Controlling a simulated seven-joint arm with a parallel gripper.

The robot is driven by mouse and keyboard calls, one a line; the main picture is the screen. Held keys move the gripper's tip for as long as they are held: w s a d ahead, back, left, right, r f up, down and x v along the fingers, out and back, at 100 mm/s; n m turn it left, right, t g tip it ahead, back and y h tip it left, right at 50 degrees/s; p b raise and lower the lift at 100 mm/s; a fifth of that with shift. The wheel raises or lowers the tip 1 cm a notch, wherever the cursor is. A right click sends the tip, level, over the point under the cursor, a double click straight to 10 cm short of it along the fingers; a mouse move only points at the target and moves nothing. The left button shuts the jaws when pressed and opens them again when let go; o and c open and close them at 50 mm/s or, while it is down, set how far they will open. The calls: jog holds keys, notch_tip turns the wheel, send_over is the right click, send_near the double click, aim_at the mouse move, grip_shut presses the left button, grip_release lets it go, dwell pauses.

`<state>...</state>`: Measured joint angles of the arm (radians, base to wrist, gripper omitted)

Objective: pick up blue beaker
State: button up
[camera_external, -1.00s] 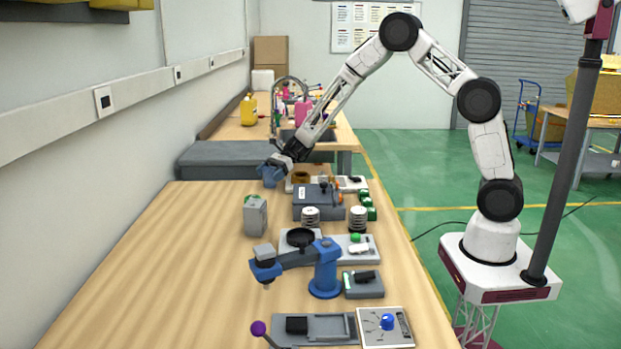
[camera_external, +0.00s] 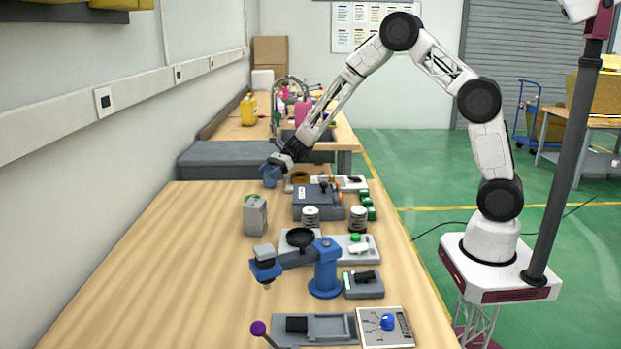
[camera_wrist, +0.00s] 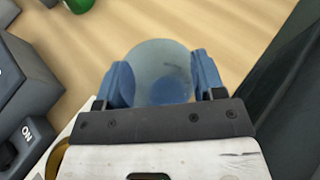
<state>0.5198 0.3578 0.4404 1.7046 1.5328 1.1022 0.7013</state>
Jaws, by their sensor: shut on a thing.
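The blue beaker (camera_wrist: 160,70) is a translucent blue cup, seen from above in the wrist view between the two blue fingers of my gripper (camera_wrist: 163,82). The fingers press on its left and right sides. In the external view the beaker (camera_external: 270,176) hangs at the end of my gripper (camera_external: 277,166), at the far end of the wooden table. It looks about upright. I cannot tell from these views whether its base touches the table.
A grey box with a green top (camera_external: 255,215) stands nearer on the wooden table (camera_external: 170,260). A row of devices, with a grey machine (camera_external: 317,203) and a blue arm-like press (camera_external: 322,270), runs along the right side. A dark grey block (camera_external: 225,160) lies behind. The table's left side is clear.

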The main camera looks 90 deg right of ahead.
notch_tip(320, 180, up, 10)
dwell(0.6)
jog(key=shift+f, duration=0.15)
dwell(1.0)
